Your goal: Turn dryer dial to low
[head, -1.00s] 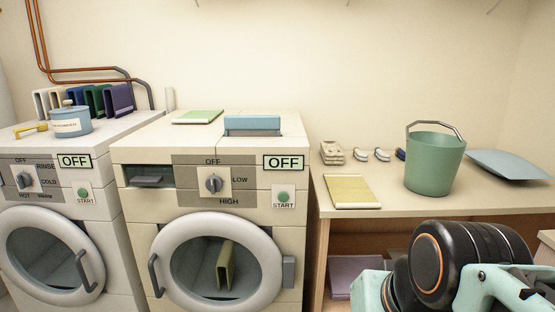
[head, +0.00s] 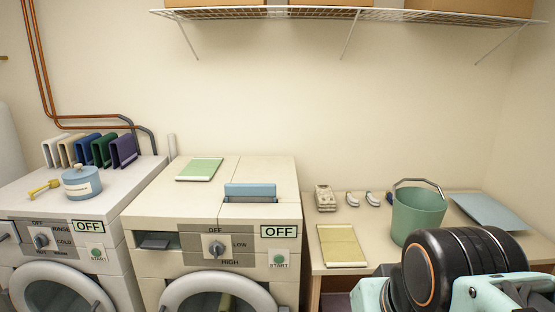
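The dryer (head: 150,215) is the right-hand machine, with labels OFF, LOW and HIGH around a grey dial (head: 216,248). The dial's pointer looks roughly upright, toward OFF, and the display (head: 279,231) beside it reads OFF. A green START button (head: 278,260) sits below the display. The dryer's round door (head: 177,292) is cut off by the bottom edge; it looks closed. Part of my arm shows at the lower right, right of the dryer and apart from it. My gripper's fingers are not visible.
The washer (head: 22,200) with its own dial (head: 41,241) stands at left. A table (head: 385,240) at right holds a green bucket (head: 417,215) and a yellow folded cloth (head: 341,246). A wire shelf (head: 345,15) hangs above. The space before the dial looks clear.

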